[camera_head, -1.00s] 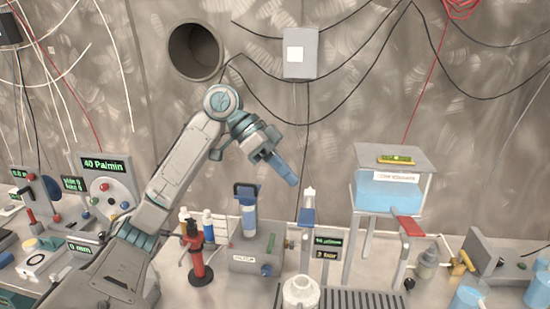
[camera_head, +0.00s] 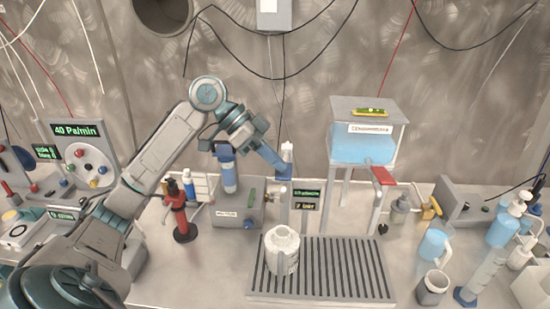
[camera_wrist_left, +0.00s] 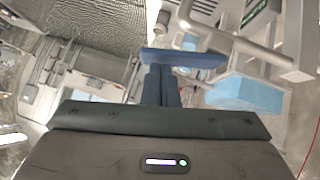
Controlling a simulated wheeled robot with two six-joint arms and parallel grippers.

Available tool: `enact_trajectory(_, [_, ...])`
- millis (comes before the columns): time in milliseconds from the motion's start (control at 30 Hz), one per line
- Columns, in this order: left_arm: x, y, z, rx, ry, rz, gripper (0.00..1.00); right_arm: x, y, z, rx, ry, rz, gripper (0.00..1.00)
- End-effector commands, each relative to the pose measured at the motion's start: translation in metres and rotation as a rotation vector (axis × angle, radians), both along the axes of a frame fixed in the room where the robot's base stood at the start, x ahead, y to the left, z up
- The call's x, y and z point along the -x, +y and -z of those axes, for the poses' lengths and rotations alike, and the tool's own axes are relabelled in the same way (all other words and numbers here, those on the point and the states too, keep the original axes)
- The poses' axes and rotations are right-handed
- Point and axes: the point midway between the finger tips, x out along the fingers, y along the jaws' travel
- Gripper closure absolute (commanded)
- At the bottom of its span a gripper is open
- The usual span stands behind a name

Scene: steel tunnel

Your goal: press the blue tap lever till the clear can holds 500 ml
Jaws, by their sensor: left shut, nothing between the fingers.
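The blue tap lever (camera_wrist_left: 185,57) shows as a flat blue bar across the fingertips in the left wrist view. A bent chrome pipe (camera_wrist_left: 235,40) is beside it. My left gripper (camera_head: 284,169) is shut and empty, its blue fingers angled down at the tap post; the fingers also show in the left wrist view (camera_wrist_left: 160,75). They overlap the lever there, but I cannot tell whether they touch it. The clear can (camera_head: 282,254), whitish with a short neck, stands upright on the slotted drain grate (camera_head: 345,270). Its liquid level is not readable. My right gripper is not in view.
A raised tank of blue water (camera_head: 363,148) with a red lever (camera_head: 383,176) stands right of the tap. A red pump stand (camera_head: 180,220) and a grey box (camera_head: 238,215) stand left. Blue vessels (camera_head: 432,245) are at the right. The grate's right half is clear.

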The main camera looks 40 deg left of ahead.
Motion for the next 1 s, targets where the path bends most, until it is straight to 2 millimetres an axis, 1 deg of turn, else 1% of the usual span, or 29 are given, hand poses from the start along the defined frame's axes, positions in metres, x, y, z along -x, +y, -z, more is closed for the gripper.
enact_trajectory(100, [0.003, -0.001, 0.006, -0.03, -0.042, -0.001, 1.0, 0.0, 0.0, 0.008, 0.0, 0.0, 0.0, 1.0])
enact_trajectory(200, [0.007, -0.003, 0.016, -0.088, -0.131, -0.001, 1.0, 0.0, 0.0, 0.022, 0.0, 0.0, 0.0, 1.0])
enact_trajectory(333, [0.011, -0.006, 0.023, -0.154, -0.241, 0.0, 1.0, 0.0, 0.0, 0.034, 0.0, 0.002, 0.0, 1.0])
enact_trajectory(400, [0.01, -0.006, 0.016, -0.148, -0.24, -0.002, 1.0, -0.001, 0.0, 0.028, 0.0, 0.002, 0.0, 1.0])
enact_trajectory(1000, [0.01, -0.006, 0.016, -0.145, -0.236, -0.001, 1.0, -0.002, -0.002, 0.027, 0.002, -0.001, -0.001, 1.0])
